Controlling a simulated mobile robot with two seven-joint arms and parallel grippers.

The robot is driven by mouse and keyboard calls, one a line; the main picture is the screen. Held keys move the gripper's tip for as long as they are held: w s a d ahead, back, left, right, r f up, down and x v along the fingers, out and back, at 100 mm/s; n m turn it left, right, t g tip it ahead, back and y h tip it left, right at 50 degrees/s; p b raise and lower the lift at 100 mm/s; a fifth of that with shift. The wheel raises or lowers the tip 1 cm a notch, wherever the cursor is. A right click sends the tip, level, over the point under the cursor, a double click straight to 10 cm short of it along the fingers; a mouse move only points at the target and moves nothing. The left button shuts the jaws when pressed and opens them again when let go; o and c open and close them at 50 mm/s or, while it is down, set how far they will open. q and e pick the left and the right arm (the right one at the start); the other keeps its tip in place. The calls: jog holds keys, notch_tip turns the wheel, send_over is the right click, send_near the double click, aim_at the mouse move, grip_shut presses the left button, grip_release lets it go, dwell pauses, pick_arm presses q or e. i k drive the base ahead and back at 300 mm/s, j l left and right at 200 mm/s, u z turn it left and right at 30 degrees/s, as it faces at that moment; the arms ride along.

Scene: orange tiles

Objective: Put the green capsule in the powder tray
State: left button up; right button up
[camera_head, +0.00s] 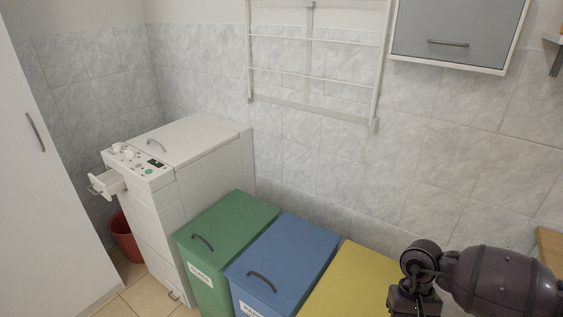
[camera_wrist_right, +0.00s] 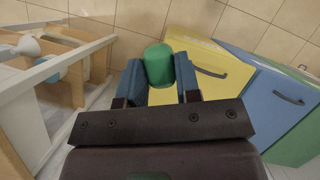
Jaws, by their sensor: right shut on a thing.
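The green capsule (camera_wrist_right: 159,66) is held between the blue fingers of my right gripper (camera_wrist_right: 160,84) in the right wrist view. The gripper is shut on it. In the head view my right arm is at the lower right, and the gripper and the capsule are not clearly visible there. The powder tray (camera_head: 106,182) is a white drawer pulled out of the front of the white washing machine (camera_head: 172,165) at the left. My right arm is far to the right of the tray. My left gripper is not in view.
A green bin (camera_head: 231,223), a blue bin (camera_head: 287,252) and a yellow bin (camera_head: 352,285) stand in a row between the machine and my right arm. A red bucket (camera_head: 125,238) is left of the machine. A white cabinet (camera_head: 55,190) stands at far left, with tiled floor between.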

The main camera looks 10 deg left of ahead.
aim_at(106, 183)
jog(key=i+j+u, duration=0.15)
jog(key=j, duration=0.35)
jog(key=i+j+u, duration=0.1)
jog(key=j, duration=0.4)
jog(key=i+j+u, duration=0.15)
jog(key=i+j, duration=0.2)
jog(key=j, duration=0.15)
jog(key=i+j+u, duration=0.15)
jog(key=j, duration=0.3)
jog(key=i+j+u, duration=0.1)
jog(key=i+j, duration=0.2)
jog(key=i+j+u, duration=0.15)
jog(key=i+j, duration=0.15)
jog(key=j, duration=0.2)
jog(key=i+j, duration=0.45)
jog(key=j+u, duration=0.05)
jog(key=j, duration=0.05)
